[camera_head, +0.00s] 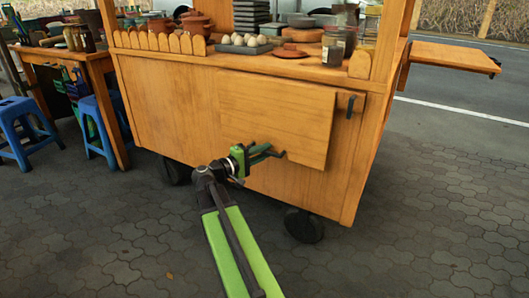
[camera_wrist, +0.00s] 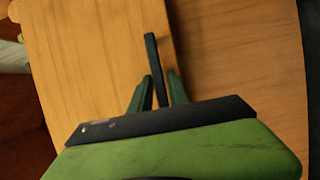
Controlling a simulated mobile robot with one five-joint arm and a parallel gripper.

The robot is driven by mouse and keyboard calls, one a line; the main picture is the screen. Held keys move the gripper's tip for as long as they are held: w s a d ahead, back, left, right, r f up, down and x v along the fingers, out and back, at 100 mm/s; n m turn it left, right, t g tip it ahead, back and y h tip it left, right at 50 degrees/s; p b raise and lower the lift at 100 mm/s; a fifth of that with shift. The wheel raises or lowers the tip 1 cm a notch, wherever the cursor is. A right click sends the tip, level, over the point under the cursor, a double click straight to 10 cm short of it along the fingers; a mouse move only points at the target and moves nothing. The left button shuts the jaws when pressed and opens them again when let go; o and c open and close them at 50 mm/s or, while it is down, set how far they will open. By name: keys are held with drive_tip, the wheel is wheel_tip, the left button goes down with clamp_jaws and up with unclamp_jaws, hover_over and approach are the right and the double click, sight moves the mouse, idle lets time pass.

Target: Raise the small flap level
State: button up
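A flat wooden flap (camera_head: 278,112) hangs down against the front of the wooden food cart (camera_head: 170,110). Its wood also fills much of the wrist view (camera_wrist: 95,60). A thin black handle bar (camera_wrist: 152,60) is at the flap's lower right part. My gripper (camera_head: 272,152) is at the flap's lower edge, and its two green fingers (camera_wrist: 159,75) stand on either side of the bar, very close to it. I cannot tell whether they press on it. A second, smaller-looking flap (camera_head: 455,56) at the cart's right side is out level, with a dark handle at its end.
A black hook (camera_head: 351,106) sits on the cart front, right of the hanging flap. Pots, an egg tray (camera_head: 243,45) and jars stand on the counter above. A wheel (camera_head: 304,226) is below. Blue stools (camera_head: 22,130) and a table are at left. The paving in front is clear.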

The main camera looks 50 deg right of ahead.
clamp_jaws()
idle(1.0)
